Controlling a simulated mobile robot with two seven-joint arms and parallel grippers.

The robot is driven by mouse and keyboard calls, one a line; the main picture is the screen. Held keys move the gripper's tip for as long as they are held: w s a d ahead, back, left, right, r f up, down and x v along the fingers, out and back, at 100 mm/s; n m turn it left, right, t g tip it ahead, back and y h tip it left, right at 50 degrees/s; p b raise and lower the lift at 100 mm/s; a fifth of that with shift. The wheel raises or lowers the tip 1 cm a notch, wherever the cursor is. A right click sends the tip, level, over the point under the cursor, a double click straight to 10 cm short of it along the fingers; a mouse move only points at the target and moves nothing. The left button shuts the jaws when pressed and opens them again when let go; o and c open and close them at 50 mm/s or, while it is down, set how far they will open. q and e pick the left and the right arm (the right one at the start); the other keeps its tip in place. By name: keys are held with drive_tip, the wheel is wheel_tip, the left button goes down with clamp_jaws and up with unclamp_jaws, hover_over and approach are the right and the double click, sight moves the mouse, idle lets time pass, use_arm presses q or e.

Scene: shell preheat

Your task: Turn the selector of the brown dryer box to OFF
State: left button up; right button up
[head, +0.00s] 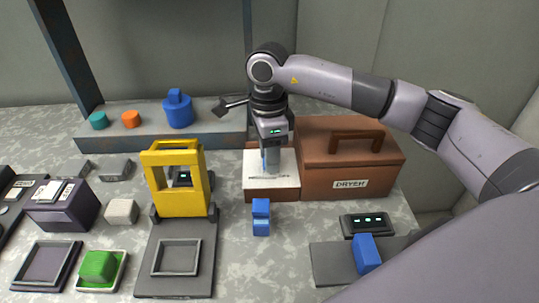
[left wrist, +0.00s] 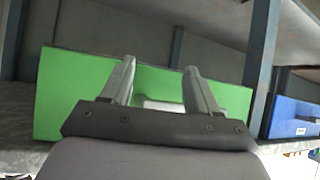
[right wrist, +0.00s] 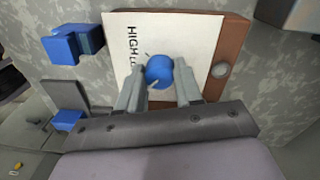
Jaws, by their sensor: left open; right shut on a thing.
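The brown dryer box (head: 345,165), with a handle on its lid and a DRYER label, stands at the back right. On its left is a low brown base with a white plate (head: 258,182), which also shows in the right wrist view (right wrist: 190,32). The round blue selector knob (right wrist: 158,68) sits on this plate. HIGH and part of another word are readable; other lettering is hidden. My right gripper (head: 271,168) points down over the plate, its fingers shut on the knob's sides. My left gripper (left wrist: 160,72) is open and empty, facing a green panel (left wrist: 70,90).
A blue block piece (head: 261,217) stands in front of the plate. A yellow frame (head: 180,210) is to the left. A dark device with green lights (head: 366,224) and another blue piece (head: 367,254) are at front right. A shelf with a blue jar (head: 178,112) runs behind.

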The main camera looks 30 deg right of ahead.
drive_tip(key=shift+r, duration=0.1)
idle(0.3)
drive_tip(key=o, duration=1)
drive_tip(key=shift+o, duration=0.2)
drive_tip(key=r, duration=0.7)
drive_tip(key=shift+w, duration=0.2)
